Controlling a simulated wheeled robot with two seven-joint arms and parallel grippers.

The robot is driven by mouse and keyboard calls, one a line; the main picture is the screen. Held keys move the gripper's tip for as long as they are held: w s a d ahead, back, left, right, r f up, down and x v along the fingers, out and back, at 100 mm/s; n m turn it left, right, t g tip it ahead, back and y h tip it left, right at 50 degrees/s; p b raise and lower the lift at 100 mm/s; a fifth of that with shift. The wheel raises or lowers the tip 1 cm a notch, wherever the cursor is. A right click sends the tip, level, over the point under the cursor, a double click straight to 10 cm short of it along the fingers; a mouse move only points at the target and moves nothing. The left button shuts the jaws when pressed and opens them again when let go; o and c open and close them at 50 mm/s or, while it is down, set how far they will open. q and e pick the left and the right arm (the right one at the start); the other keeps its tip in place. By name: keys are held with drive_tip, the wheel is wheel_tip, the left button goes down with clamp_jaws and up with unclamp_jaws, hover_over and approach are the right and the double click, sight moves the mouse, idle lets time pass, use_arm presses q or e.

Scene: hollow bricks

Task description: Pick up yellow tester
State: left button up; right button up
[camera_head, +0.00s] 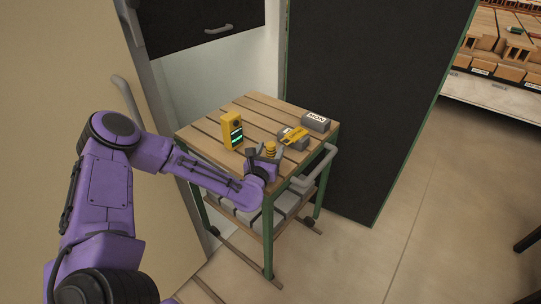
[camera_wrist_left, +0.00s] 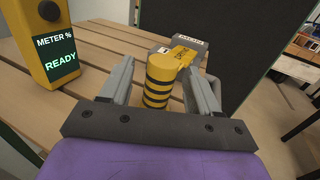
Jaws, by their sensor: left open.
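A yellow handheld meter (camera_head: 232,130) with a lit screen stands upright on the slatted cart top. In the left wrist view the meter (camera_wrist_left: 50,48) reads "METER % READY". A yellow handle with black bands (camera_wrist_left: 158,82) shows between the fingers of my left gripper (camera_wrist_left: 160,88). In the head view this banded piece (camera_head: 270,148) is at the cart's near edge, by my left gripper (camera_head: 263,158). My left gripper is open, its fingers either side of the banded handle; contact cannot be told. Which yellow item is the tester is unclear. My right gripper is out of view.
A grey brick with a yellow labelled piece (camera_head: 293,136) and a grey brick with a white label (camera_head: 315,121) lie on the cart top (camera_head: 262,108). A grey handle (camera_head: 318,172) sticks out at its side. A dark panel stands behind. Shelves of bricks (camera_head: 500,45) are at far right.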

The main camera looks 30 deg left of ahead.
use_arm(q)
drive_tip(key=x, duration=0.3)
drive_tip(key=shift+w+f, duration=0.15)
drive_tip(key=c, duration=1)
drive_tip(key=shift+c, duration=0.2)
